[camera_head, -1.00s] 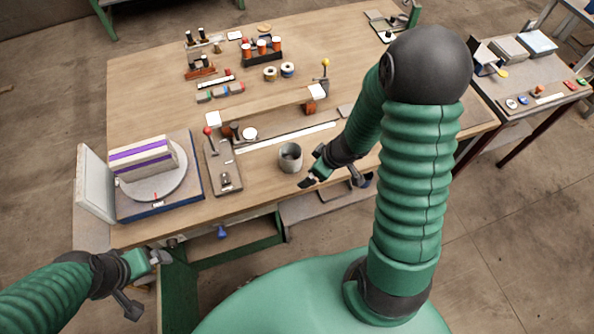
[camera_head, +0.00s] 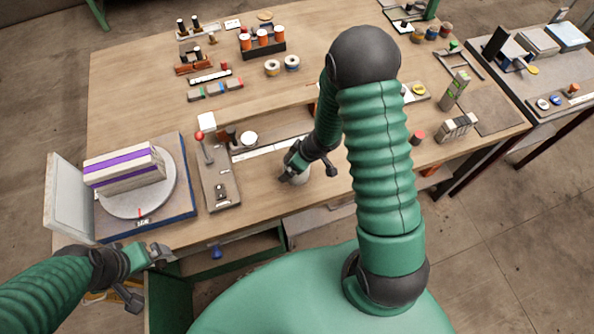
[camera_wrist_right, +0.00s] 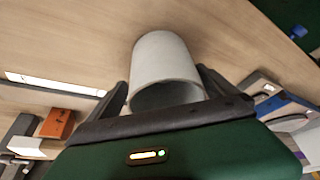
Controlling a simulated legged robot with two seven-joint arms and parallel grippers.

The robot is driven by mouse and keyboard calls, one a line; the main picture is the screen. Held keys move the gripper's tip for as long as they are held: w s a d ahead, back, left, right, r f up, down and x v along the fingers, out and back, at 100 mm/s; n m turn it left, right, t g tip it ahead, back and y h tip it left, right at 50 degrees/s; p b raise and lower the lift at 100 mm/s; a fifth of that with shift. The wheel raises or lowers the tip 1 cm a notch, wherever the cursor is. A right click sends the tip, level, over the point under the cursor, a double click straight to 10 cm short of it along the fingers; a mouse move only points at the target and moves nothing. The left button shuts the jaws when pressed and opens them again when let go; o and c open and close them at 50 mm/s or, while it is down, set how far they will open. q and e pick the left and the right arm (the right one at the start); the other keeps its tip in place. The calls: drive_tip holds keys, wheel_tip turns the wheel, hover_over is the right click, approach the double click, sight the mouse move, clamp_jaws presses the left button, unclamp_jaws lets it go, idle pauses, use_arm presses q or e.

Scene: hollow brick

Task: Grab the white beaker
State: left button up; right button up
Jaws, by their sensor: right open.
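The white beaker (camera_head: 300,178) stands on the wooden table near its front edge, partly hidden behind my right gripper (camera_head: 291,172) in the head view. In the right wrist view the beaker (camera_wrist_right: 164,68) is a pale open-topped cylinder between the two dark fingers of my right gripper (camera_wrist_right: 164,90). The fingers are open, one on each side of it, with a visible gap on the left; contact on the right is hard to tell. My left gripper (camera_head: 160,253) hangs off the table's front left edge, away from the beaker; its jaw state is unclear.
A blue-based turntable (camera_head: 183,207) with a purple-striped block (camera_head: 125,168) stands at the left. A grey fixture with a red-knobbed lever (camera_head: 217,185) is left of the beaker. A white strip (camera_head: 262,149) lies behind it.

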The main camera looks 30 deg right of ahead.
drive_tip(key=shift+w+d+f, duration=0.1)
drive_tip(key=shift+d, duration=0.05)
drive_tip(key=shift+s+a+r, duration=0.25)
drive_tip(key=shift+a+r, duration=0.05)
drive_tip(key=shift+a, duration=0.2)
drive_tip(key=c, duration=0.4)
drive_tip(key=shift+a, duration=0.3)
drive_tip(key=c, duration=0.5)
drive_tip(key=shift+c, duration=0.9)
use_arm(q)
drive_tip(key=shift+s+a, duration=0.2)
drive_tip(key=shift+a, duration=0.05)
use_arm(e)
drive_tip(key=shift+d, duration=0.4)
drive_tip(key=c, duration=0.7)
drive_tip(key=shift+a, duration=0.1)
drive_tip(key=shift+c, duration=0.2)
